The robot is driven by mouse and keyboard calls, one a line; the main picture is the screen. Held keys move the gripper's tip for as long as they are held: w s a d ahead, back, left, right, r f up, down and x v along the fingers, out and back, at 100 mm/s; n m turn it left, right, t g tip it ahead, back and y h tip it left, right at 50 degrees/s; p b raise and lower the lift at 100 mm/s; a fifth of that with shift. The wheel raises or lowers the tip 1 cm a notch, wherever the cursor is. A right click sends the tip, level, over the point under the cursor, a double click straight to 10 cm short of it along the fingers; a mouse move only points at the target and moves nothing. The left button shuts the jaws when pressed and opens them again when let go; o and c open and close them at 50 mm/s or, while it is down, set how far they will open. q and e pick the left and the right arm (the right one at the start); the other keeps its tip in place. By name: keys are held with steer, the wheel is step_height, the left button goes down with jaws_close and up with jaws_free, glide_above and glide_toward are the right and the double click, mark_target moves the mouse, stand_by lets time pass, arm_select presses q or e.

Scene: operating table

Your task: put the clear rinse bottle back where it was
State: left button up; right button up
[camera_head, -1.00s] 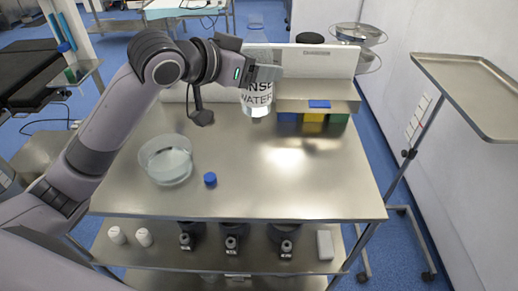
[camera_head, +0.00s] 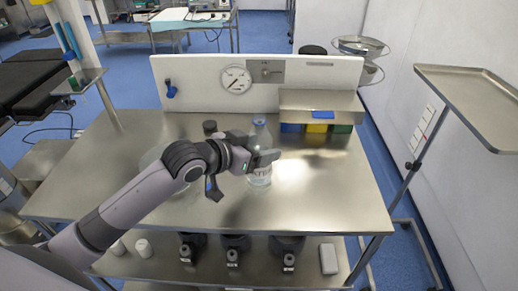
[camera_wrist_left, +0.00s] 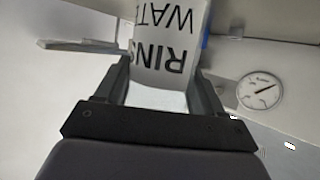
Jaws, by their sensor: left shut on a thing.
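The clear rinse bottle (camera_head: 260,180) stands upright over the middle of the steel table, with a blue top and dark lettering on its label. My left gripper (camera_head: 264,159) is shut around its body from the left. In the left wrist view, the bottle's white label (camera_wrist_left: 168,55) with upside-down black letters sits between the two fingers of the gripper (camera_wrist_left: 165,90). The bottle's base is close to the tabletop (camera_head: 320,190); I cannot tell whether it touches. My right gripper is not in view.
A glass bowl (camera_head: 149,158) is partly hidden behind my left arm. A dark-capped container (camera_head: 210,128) stands behind the arm. A raised steel shelf (camera_head: 320,104) over coloured bins (camera_head: 316,128) is at back right. A gauge (camera_head: 237,80) is on the back panel. The right tabletop is clear.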

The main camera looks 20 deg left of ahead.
arm_select(q)
steer(key=shift+f, duration=0.25)
steer(key=o, duration=1.4)
steer(key=shift+f, duration=0.1)
steer(key=shift+r, duration=0.25)
steer(key=v, duration=1.2)
steer(key=shift+f, duration=0.15)
